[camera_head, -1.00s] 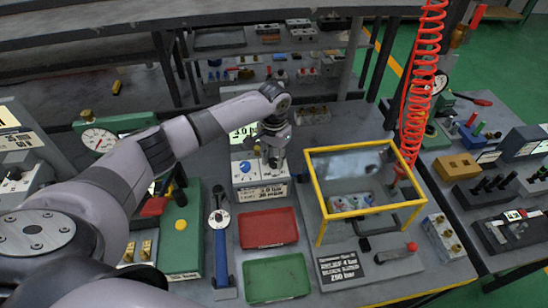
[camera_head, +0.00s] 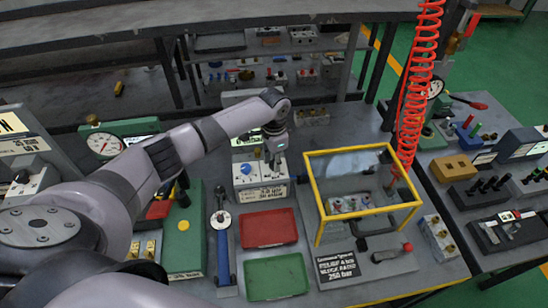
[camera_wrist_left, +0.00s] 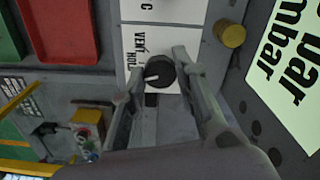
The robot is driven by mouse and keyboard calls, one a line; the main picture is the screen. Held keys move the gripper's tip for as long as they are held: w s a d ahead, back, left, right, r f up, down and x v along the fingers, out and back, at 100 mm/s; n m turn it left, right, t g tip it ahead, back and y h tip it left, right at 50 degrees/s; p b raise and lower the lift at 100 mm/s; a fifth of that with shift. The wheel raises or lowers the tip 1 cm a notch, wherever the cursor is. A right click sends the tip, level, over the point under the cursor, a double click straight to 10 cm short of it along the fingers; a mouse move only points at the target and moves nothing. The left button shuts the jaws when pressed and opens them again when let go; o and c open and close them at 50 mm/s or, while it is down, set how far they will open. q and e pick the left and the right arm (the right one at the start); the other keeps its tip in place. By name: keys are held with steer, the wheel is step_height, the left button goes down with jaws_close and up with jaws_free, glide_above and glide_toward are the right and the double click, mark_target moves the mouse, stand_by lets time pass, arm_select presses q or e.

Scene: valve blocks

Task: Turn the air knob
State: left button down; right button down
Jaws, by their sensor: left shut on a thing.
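A black knob (camera_wrist_left: 158,72) with a white pointer mark sits on a white panel (camera_wrist_left: 172,12) printed VENT and HOLD in the left wrist view. My left gripper (camera_wrist_left: 155,78) is shut on this knob, with one finger on each side. In the head view my left gripper (camera_head: 275,160) points down over the right part of the white control block (camera_head: 262,192), and it hides the black knob there. A blue knob (camera_head: 246,169) shows on the same block, left of the gripper. My right gripper is not in view.
A red tray (camera_head: 268,228) and a green tray (camera_head: 276,276) lie in front of the block. A yellow-framed clear guard (camera_head: 318,205) stands to the right. A dial gauge (camera_head: 104,143) is at the left. A brass-coloured knob (camera_wrist_left: 232,35) is close beside the gripper.

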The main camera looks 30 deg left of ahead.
arm_select(q)
steer(key=shift+m+p, duration=0.3)
steer(key=shift+m, duration=1.3)
steer(key=c, duration=1.2)
jaws_free()
steer(key=shift+c, duration=0.2)
steer(key=shift+r, duration=0.1)
step_height(320, 180, up, 12)
